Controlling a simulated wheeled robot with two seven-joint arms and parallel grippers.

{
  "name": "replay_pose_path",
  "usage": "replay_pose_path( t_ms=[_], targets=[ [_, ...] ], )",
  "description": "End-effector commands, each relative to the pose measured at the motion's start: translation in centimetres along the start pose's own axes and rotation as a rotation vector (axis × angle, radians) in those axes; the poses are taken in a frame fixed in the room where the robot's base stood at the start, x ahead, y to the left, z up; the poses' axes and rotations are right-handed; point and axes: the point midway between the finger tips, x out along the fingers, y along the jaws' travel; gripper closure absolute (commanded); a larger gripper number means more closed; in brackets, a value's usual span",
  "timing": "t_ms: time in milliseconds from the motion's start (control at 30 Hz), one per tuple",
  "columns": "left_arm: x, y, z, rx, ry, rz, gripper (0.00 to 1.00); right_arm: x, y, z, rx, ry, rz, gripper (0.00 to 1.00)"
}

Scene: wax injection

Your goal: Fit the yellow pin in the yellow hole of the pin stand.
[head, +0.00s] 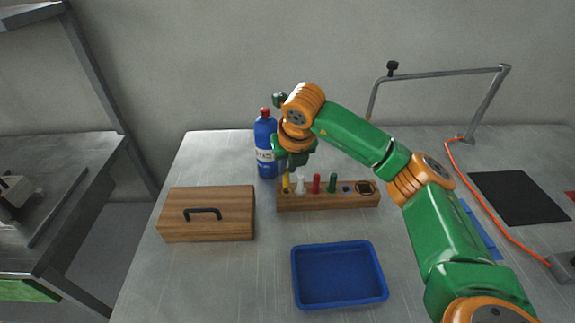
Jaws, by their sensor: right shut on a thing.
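The wooden pin stand (325,202) lies on the grey table with a white pin (300,186), a red pin (317,184) and a green pin (332,183) upright in it. The yellow pin (286,184) is upright at the stand's left end, below my right gripper (288,170), which is shut on it. The yellow hole is hidden under the pin. I cannot tell how deep the pin's lower end sits, or whether it is in the hole. My left gripper is not in view.
A blue bottle (264,145) with a red cap stands close behind my right gripper. A wooden box (208,218) with a black handle is to the left, and a blue tray (338,303) is in front. A lamp-like metal arm (440,74) and a black mat (518,198) are to the right.

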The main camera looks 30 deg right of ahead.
Motion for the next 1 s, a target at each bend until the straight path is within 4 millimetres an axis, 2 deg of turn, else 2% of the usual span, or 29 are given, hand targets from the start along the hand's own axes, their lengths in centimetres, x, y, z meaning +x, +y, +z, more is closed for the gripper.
replay_pose_path(
  t_ms=[933,967,1000],
  targets=[
    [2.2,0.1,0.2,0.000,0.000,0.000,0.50,2.3,0.0,-1.0,0.000,0.000,0.000,1.00],
    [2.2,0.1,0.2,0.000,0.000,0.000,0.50,2.3,0.0,-0.9,0.000,0.000,0.000,0.80],
    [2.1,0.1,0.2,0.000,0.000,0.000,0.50,2.2,0.0,-0.9,0.000,0.000,0.000,0.69]
  ],
)
